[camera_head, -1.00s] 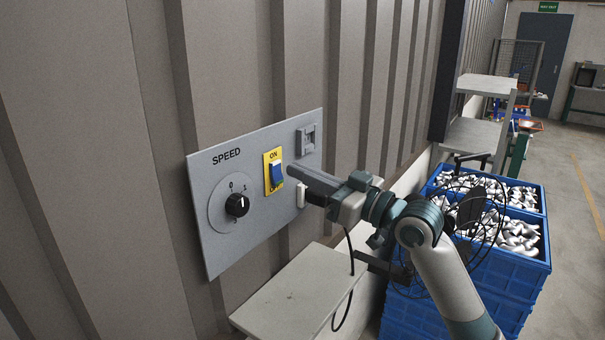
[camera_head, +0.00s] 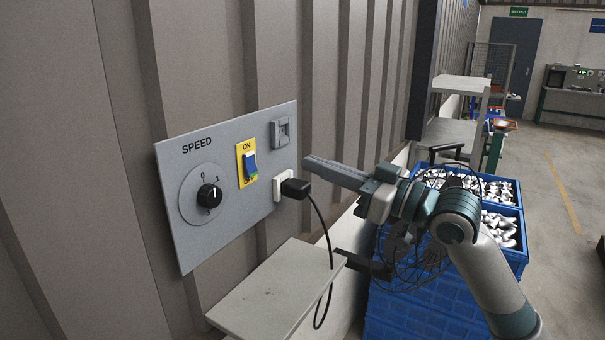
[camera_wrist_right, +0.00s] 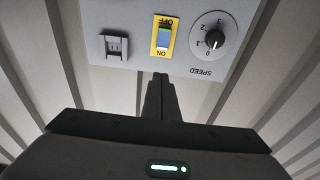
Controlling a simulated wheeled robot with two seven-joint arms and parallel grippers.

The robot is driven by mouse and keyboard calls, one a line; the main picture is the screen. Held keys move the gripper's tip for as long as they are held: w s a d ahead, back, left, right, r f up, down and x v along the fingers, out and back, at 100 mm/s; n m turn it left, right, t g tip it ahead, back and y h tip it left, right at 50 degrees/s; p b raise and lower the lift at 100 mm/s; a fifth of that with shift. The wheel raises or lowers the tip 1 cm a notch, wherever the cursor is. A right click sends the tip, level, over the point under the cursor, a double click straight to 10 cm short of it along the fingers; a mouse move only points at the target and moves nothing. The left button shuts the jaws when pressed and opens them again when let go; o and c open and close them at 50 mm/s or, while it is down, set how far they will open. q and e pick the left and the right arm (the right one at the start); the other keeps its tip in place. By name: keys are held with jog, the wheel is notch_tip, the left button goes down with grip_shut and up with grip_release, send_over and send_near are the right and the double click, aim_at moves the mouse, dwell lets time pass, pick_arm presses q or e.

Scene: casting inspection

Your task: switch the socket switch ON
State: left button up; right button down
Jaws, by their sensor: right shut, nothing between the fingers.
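A grey control panel (camera_head: 228,215) on the corrugated wall holds a yellow ON/OFF plate with a blue rocker switch (camera_head: 250,163). ON is marked above the rocker and OFF below; a small green patch shows at its lower end. The rocker also shows in the right wrist view (camera_wrist_right: 163,38), upside down. A white socket (camera_head: 280,190) with a black plug (camera_head: 295,188) sits below and right of it. My right gripper (camera_head: 307,163) is shut and empty, right of the panel and apart from the rocker. My left gripper is not in view.
A SPEED knob (camera_head: 209,195) is at the panel's left, and a grey fitting (camera_head: 280,132) is at its upper right. A pale shelf (camera_head: 275,290) juts out below, with the plug's cable hanging past it. Blue crates (camera_head: 400,310) of metal parts stand behind my right arm.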

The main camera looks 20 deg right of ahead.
jog(key=shift+s+d+r, duration=0.15)
jog(key=shift+s+d, duration=0.3)
jog(key=shift+s, duration=0.15)
dwell(0.3)
